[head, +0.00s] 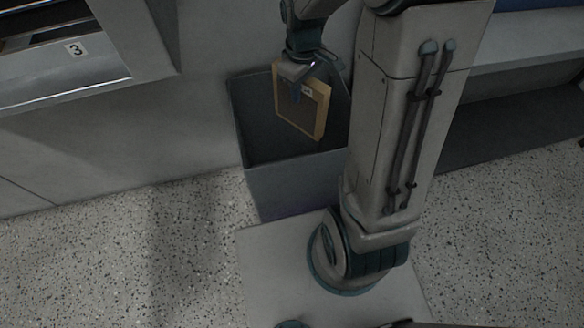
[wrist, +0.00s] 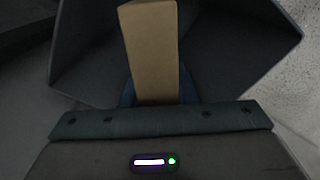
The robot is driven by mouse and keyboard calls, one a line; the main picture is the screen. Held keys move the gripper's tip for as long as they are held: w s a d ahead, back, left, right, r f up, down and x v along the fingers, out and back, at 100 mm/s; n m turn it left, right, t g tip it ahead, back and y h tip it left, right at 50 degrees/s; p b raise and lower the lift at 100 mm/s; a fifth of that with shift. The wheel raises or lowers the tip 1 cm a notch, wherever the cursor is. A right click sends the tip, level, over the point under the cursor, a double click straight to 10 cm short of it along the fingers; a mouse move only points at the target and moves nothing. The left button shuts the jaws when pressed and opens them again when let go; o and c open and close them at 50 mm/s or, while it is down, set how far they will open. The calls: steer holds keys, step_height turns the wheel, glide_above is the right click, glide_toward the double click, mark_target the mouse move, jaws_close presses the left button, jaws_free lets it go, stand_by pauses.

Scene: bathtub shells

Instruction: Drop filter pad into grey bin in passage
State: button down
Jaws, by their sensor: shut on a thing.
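The filter pad (head: 301,103) is a flat square with a tan frame and a dark mesh face. My gripper (head: 298,84) is shut on its upper edge, and the pad hangs tilted below. In the head view the pad appears over the opening of the grey bin (head: 290,185). In the wrist view the pad's tan edge (wrist: 152,50) stands out from between the fingers, with the bin's walls (wrist: 85,60) on both sides of it. I cannot tell how far the pad reaches below the rim. My arm hides the bin's right side in the head view.
A grey unit with an opening and a label "3" (head: 76,49) stands at the upper left. A light shelf or bench (head: 530,45) is at the upper right. Speckled floor (head: 90,260) is clear at the front left and right.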

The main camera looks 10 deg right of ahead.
step_height(320, 180, down, 2)
steer(key=shift+f+b, duration=0.1)
steer(key=shift+b, duration=0.4)
steer(key=c, duration=1.1)
jaws_free()
step_height(320, 180, up, 14)
steer(key=p, duration=0.5)
